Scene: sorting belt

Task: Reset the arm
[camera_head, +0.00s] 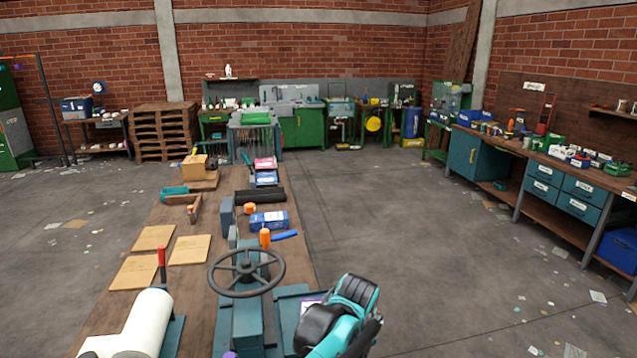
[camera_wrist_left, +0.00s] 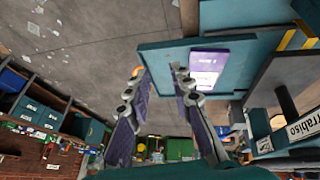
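My left gripper (camera_wrist_left: 160,75) shows in the left wrist view with its two fingers apart. A purple box (camera_wrist_left: 208,62) on a teal tray (camera_wrist_left: 160,52) lies beside the right finger in that view. In the head view, a teal and black arm part of mine is at the bottom, just right of the teal tray (camera_head: 287,318); its fingertips cannot be made out there. My right gripper is not seen in either view.
A long wooden table (camera_head: 190,285) carries a black handwheel (camera_head: 246,272), cardboard sheets (camera_head: 189,250), a blue box (camera_head: 268,221), an orange-handled tool (camera_head: 265,237) and a white pipe-like shape at lower left. Open floor (camera_head: 400,230) lies between it and the right workbench (camera_head: 540,155).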

